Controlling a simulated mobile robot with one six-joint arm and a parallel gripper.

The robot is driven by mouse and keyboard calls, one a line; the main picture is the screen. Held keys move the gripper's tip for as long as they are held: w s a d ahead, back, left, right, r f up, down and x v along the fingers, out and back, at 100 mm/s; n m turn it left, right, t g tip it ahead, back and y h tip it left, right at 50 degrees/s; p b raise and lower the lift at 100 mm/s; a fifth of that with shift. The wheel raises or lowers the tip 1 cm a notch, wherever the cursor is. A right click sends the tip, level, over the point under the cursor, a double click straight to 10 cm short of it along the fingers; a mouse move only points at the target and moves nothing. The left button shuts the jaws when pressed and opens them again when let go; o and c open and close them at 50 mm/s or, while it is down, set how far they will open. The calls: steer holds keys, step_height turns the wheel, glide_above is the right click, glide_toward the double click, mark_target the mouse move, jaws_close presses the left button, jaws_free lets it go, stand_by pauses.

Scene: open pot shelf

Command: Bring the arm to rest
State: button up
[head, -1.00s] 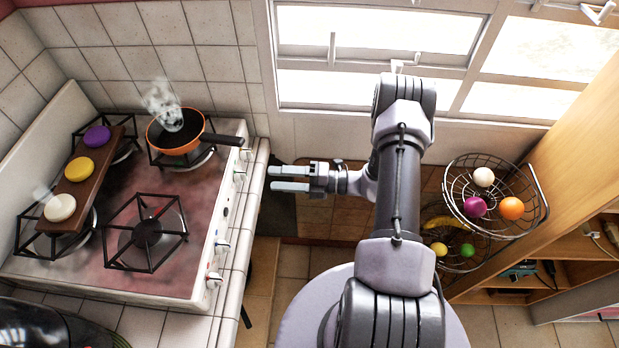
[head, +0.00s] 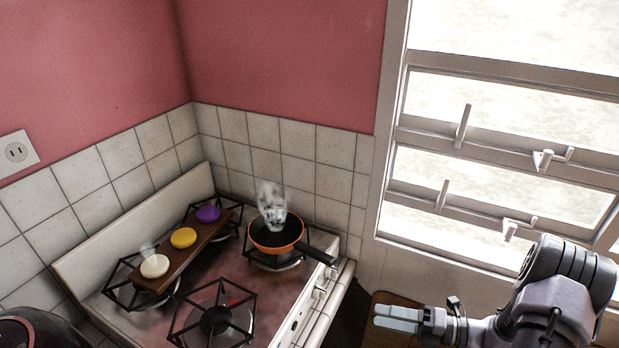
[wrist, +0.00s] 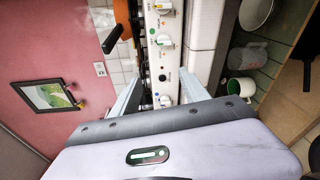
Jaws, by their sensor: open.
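My gripper (head: 380,318) is at the lower right of the head view, at the end of my bent arm. Its two pale fingers point left, towards the stove (head: 290,325), and are empty. It hangs in the air to the right of the stove, below the window. In the wrist view the open fingers (wrist: 157,92) show as two pale bars with the stove's knob panel (wrist: 163,45) beyond them. Nothing is held between them. The lower part of my arm is cut off by the head view's edge.
An orange pan (head: 262,245) with steam above it sits on the back right burner. A brown board (head: 167,274) with white, yellow and purple round pieces lies across the left burners. The window (head: 500,150) is behind my arm. A white-and-green mug (wrist: 241,87) shows in the wrist view.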

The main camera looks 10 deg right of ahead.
steer(key=s+a+r+n+g+h+b, duration=0.45)
steer(key=a+r+n+g, duration=0.5)
steer(key=n, duration=0.65)
steer(key=s+a+r+n+t+h+b, duration=0.2)
steer(key=s+a+r+n+t+h, duration=0.1)
steer(key=n, duration=0.6)
steer(key=s+a+r+n+t+h+b, duration=0.2)
steer(key=s+a+r+n+t+h, duration=0.1)
steer(key=s+n, duration=0.4)
steer(key=n+t+h, duration=0.1)
steer(key=n+h, duration=0.1)
steer(key=n, duration=0.1)
steer(key=shift+s+r, duration=0.35)
steer(key=shift+a+h, duration=0.1)
steer(key=shift+h, duration=0.15)
